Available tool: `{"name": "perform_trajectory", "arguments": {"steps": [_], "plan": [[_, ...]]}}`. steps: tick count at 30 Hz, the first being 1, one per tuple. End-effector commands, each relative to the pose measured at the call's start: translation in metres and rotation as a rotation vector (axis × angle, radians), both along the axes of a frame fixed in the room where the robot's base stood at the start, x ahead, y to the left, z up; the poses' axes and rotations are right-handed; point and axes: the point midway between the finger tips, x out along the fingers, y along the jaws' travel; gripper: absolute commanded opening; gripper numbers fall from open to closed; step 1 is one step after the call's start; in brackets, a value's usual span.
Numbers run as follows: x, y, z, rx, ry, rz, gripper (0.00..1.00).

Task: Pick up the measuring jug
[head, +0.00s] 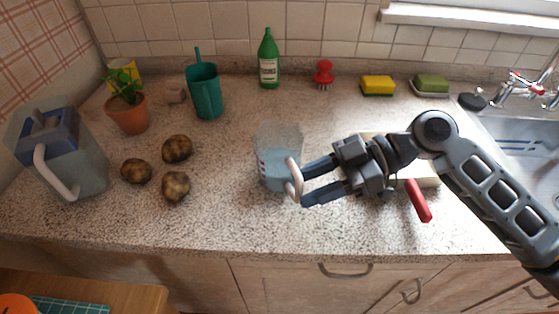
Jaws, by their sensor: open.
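The measuring jug (271,168) is a clear, bluish jug with red marks on its side and a pale handle on its right. It stands on the speckled counter near the middle of the head view. My gripper (301,183) comes from the right with its two fingers open. The fingertips are at the jug's handle (294,180), one on its upper side and one near its lower end. I cannot tell whether they touch it.
Several potatoes (177,148) lie left of the jug. A larger jug with a blue lid (85,165) stands far left. A red-handled item (418,201) lies under my arm. The sink (508,135) is right.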

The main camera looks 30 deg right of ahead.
Motion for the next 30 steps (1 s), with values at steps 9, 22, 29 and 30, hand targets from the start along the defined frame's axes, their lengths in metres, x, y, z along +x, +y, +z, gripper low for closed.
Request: {"name": "perform_trajectory", "arguments": {"steps": [9,22,29,30], "plan": [[0.012,0.037,-0.016,0.002,0.001,0.004,0.44],[0.013,0.040,-0.018,0.002,0.000,0.002,0.32],[0.013,0.040,-0.018,0.001,0.000,0.002,0.10],[0.013,0.040,-0.018,0.001,0.000,0.002,0.06]]}}
